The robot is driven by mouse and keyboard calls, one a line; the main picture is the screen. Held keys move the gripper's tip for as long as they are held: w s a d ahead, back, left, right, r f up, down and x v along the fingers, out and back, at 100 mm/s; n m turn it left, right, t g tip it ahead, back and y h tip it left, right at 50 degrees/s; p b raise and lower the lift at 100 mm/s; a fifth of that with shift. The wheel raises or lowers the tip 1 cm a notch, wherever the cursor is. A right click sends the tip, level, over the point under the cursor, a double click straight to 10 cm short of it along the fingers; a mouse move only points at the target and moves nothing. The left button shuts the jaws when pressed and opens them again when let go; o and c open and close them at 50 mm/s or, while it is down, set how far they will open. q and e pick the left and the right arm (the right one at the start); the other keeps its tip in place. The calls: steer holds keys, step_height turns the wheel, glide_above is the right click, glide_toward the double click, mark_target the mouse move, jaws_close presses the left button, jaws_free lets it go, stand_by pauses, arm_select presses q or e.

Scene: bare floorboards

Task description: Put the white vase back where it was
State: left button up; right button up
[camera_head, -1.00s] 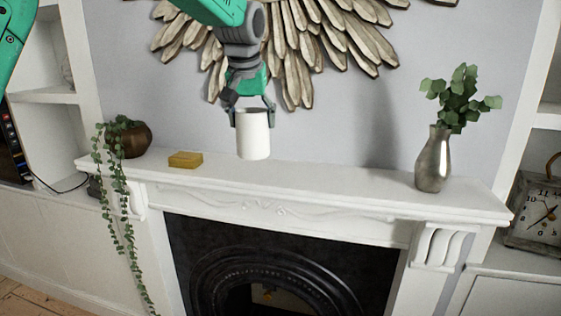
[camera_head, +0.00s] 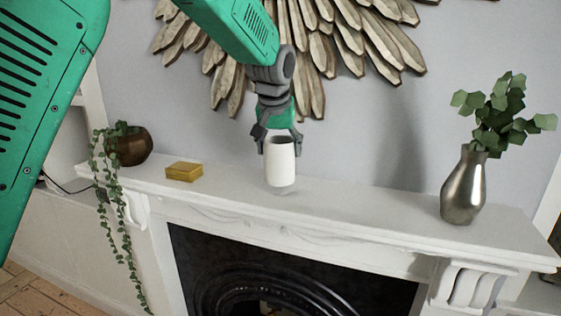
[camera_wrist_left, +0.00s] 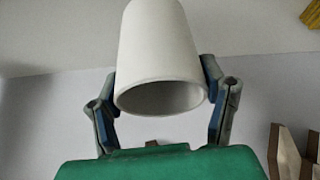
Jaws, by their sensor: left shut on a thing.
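The white vase (camera_head: 281,166) is upright over the middle of the white mantelpiece (camera_head: 350,213). Its base is at or just above the mantel surface; I cannot tell if it touches. My left gripper (camera_head: 280,138) comes down from above and is shut around the vase's upper rim. In the left wrist view the vase (camera_wrist_left: 158,45) is between the two fingers (camera_wrist_left: 160,95), with its open mouth facing the camera. My right gripper is not in view.
A small yellow box (camera_head: 184,172) and a brown pot with a trailing plant (camera_head: 131,147) stand to the left on the mantel. A silver vase with green leaves (camera_head: 463,190) stands at the right. The mantel between is clear. A wooden sunburst ornament (camera_head: 345,35) hangs behind.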

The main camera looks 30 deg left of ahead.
mark_target(281, 161)
arm_select(q)
steer(key=f, duration=0.3)
steer(key=shift+w+d+f, duration=0.1)
steer(key=shift+w+f, duration=0.1)
steer(key=shift+s, duration=0.15)
steer(key=shift+r, duration=0.1)
steer(key=o, duration=1.6)
steer(key=shift+f, duration=0.2)
steer(key=b+v, duration=0.1)
steer(key=v, duration=1.1)
steer(key=shift+r, duration=0.15)
